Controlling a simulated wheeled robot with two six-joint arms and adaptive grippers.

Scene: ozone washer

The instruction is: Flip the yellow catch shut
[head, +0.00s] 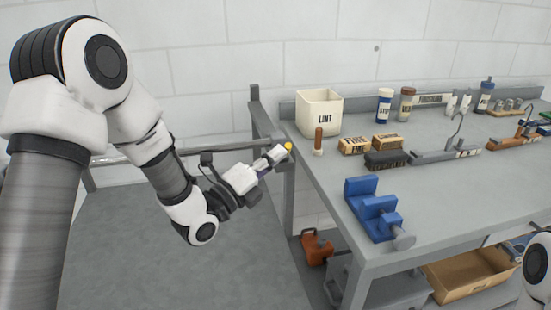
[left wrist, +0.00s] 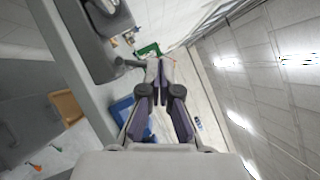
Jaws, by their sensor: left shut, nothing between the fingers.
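A small yellow piece (head: 288,147), which looks like the catch, shows at the left side of the grey workbench in the head view. My left gripper (head: 277,153) reaches in from the left with its fingertips right at the yellow piece. I cannot tell whether they touch it. The washer body around it is not clearly visible; gripper and bench edge hide part of the spot. In the left wrist view the left fingers (left wrist: 160,66) are closed together with nothing between them. I cannot make out the yellow piece there. My right gripper is out of view.
The workbench (head: 330,185) carries a white LINT bin (head: 319,112), brushes (head: 388,160), a blue fixture (head: 372,210) and bottles (head: 384,105). An orange-brown item (head: 317,248) and a cardboard box (head: 470,275) sit below. The floor (head: 190,265) left of the bench is clear.

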